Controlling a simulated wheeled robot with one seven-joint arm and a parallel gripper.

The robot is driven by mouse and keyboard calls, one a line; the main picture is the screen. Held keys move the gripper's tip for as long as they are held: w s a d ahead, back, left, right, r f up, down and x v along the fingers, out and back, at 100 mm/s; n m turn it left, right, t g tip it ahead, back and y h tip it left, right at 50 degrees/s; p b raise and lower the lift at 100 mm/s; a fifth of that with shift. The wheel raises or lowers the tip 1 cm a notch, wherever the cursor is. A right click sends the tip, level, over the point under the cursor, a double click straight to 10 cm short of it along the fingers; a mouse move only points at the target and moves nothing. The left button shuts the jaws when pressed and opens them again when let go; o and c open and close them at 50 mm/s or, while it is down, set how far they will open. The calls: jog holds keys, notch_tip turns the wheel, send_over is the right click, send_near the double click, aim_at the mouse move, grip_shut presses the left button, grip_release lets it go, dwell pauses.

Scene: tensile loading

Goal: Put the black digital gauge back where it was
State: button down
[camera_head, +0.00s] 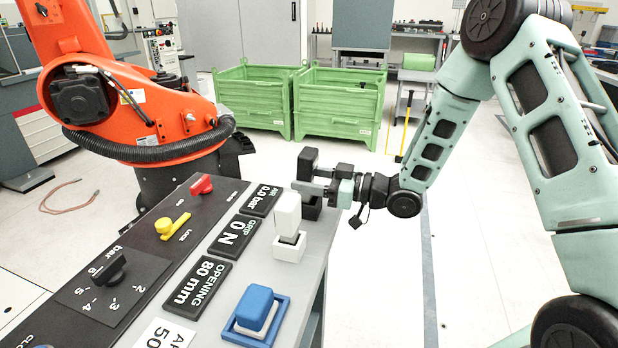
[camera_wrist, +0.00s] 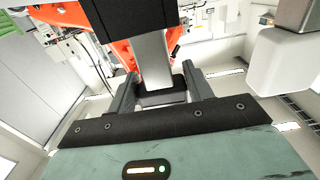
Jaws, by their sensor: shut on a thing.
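The black digital gauge (camera_head: 308,160) stands upright at the far right corner of the grey bench, with its black block on top. A black holder (camera_head: 311,208) is directly below it. I cannot tell whether the gauge's lower end sits in the holder or just above it. My gripper (camera_head: 314,188) reaches in from the right and is shut on the gauge below its black block. In the wrist view, the fingers of my gripper (camera_wrist: 160,88) lie on both sides of the gauge's grey stem (camera_wrist: 154,58). The fingers hide part of the gauge.
A white block (camera_head: 288,208) in a white holder stands close in front of the gauge. A blue block (camera_head: 255,306) in a blue holder is nearer. A control panel (camera_head: 165,252) with knobs and readouts runs along the left. Green crates (camera_head: 250,105) stand behind, with an orange robot at left.

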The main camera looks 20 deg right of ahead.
jog(key=shift+s+f+b, duration=0.1)
jog(key=shift+f+b, duration=0.3)
jog(key=shift+f, duration=0.85)
jog(key=shift+s+a+f+b, duration=0.1)
jog(key=shift+f+b, duration=0.2)
jog(key=shift+f, duration=0.05)
jog(key=c, duration=1.1)
grip_release()
jog(key=shift+f, duration=0.1)
jog(key=shift+o, duration=0.2)
jog(key=shift+r, duration=0.25)
jog(key=shift+d, duration=0.4)
jog(key=v, duration=1.6)
jog(key=shift+s+d, duration=0.2)
jog(key=shift+s, duration=0.15)
jog(key=shift+w+r, duration=0.1)
